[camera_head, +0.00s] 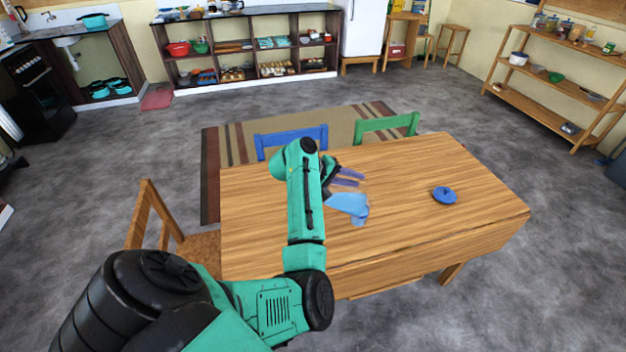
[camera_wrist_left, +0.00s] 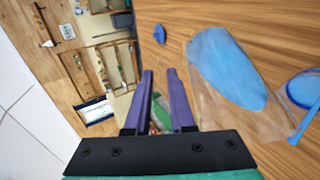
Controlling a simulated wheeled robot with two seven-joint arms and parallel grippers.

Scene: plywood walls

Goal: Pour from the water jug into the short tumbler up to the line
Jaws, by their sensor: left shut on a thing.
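My left gripper (camera_head: 349,178) reaches over the table, and its two purple fingers also show in the left wrist view (camera_wrist_left: 163,98). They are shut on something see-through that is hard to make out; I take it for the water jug. A clear body with a light-blue patch (camera_head: 348,206) shows just below the fingers, and in the left wrist view the blue patch (camera_wrist_left: 226,66) lies right of them. A blue ring-like shape (camera_wrist_left: 304,88) is at that view's right edge. I cannot clearly pick out the short tumbler or its line. My right gripper is out of view.
The wooden table (camera_head: 440,165) has free room to the right. A small blue object (camera_head: 444,195) lies there. A blue chair (camera_head: 290,140) and a green chair (camera_head: 387,127) stand at the far side, and a wooden chair (camera_head: 150,215) at the left.

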